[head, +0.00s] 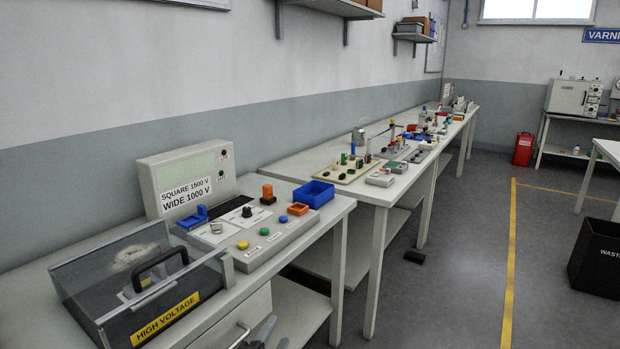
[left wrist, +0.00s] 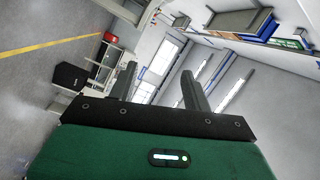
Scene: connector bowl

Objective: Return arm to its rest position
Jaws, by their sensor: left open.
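My left gripper (head: 268,334) shows only in part at the bottom edge of the head view, in front of the bench and below its top. In the left wrist view my left gripper (left wrist: 158,82) has its two dark fingers spread apart, with nothing between them. The fingers point out into the open room. My right gripper is in neither view.
A bench (head: 340,205) carries a tester (head: 270,240), a clear-lidded high-voltage box (head: 140,290) and a blue bin (head: 313,193). A second bench (head: 375,196) with small parts stands beyond. Open floor (head: 460,280) lies to the right, with a black waste bin (head: 597,258).

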